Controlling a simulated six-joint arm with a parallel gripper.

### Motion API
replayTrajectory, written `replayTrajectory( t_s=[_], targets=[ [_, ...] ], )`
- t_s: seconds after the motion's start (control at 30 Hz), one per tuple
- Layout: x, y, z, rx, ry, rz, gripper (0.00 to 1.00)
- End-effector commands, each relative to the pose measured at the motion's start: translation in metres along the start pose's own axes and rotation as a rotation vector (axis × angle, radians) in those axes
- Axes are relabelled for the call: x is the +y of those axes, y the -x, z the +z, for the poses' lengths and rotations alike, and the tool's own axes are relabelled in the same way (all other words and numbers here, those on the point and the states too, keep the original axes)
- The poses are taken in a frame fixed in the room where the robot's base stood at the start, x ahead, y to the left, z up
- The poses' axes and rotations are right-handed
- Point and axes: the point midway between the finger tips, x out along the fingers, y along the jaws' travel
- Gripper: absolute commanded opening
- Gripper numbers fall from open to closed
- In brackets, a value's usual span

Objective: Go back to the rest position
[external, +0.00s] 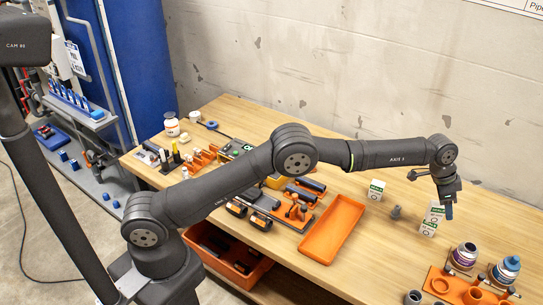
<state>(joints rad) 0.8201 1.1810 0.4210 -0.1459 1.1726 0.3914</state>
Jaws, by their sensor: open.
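My gripper (449,211) is open at the end of the arm, which reaches out over the right part of the wooden bench. It points down, just beside and partly in front of white-and-green boxes (431,225). I cannot tell whether it touches them. Nothing shows between its jaws, though they are small in this view. The arm is stretched out to the right, away from its base.
An empty orange tray (332,232) lies mid-bench. A small grey fitting (396,212) and another white-and-green box (376,190) stand nearby. An orange fixture (447,289) with round fittings is at the lower right. Tools crowd the left. A concrete wall (340,70) stands behind.

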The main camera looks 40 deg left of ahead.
Motion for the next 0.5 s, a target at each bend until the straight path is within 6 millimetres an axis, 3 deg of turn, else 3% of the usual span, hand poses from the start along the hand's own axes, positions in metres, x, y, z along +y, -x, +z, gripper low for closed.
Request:
replayTrajectory(
  t_s=[0.37, 0.5],
  targets=[
    [0.064, 0.040, -0.007, 0.002, -0.004, 0.001, 0.53],
    [0.083, 0.035, 0.003, 0.000, -0.032, 0.017, 0.53]
  ],
)
